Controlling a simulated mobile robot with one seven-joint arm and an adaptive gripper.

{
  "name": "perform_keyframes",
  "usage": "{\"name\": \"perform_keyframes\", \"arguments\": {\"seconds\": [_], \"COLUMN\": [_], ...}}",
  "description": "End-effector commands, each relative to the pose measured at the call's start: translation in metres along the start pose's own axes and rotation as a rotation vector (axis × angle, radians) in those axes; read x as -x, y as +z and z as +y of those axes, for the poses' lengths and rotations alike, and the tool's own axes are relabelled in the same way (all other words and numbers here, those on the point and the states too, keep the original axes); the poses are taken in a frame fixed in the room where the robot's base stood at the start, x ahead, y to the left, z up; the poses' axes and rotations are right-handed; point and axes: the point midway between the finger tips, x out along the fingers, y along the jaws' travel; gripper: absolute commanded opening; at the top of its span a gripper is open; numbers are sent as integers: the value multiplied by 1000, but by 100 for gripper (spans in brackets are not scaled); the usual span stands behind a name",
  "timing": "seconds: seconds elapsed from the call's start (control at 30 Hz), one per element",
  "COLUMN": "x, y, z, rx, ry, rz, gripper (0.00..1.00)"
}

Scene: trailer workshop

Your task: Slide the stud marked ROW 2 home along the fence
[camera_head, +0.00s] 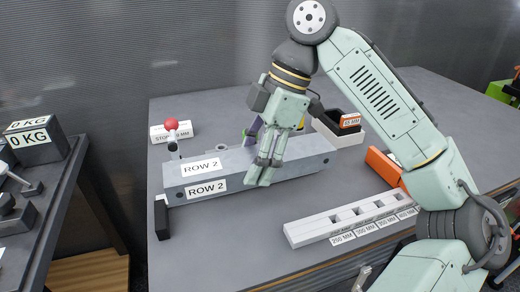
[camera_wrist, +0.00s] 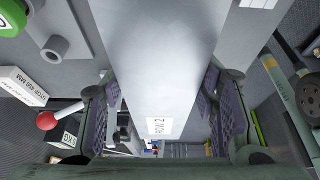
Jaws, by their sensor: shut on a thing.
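The stud marked ROW 2 (camera_head: 228,181) is a long grey bar lying on the grey bench, with white ROW 2 labels on its top and front side near its left end. My gripper (camera_head: 262,163) is shut across it, right of the labels, with fingers pointing down. In the wrist view the stud (camera_wrist: 155,60) runs between the two purple-padded fingers (camera_wrist: 165,115), its label near the lower middle. The fence cannot be clearly told apart from the grey parts behind the stud. A small black block (camera_head: 161,217) stands by the stud's left end.
A red-knobbed stop (camera_head: 171,126) with a white label stands behind the stud's left end. A white slotted strip (camera_head: 345,219) marked in MM lies in front right. An orange block (camera_head: 383,167) and a white open box (camera_head: 338,135) are to the right. The bench front left is clear.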

Motion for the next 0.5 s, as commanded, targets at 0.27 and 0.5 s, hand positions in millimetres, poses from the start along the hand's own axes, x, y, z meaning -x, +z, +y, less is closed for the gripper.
{"name": "perform_keyframes", "arguments": {"seconds": [0.27, 0.5], "x": [1, -8], "y": [0, 6], "z": [0, 0], "rx": [0, 2], "ry": [1, 4], "rz": [0, -2], "gripper": [18, 18]}}
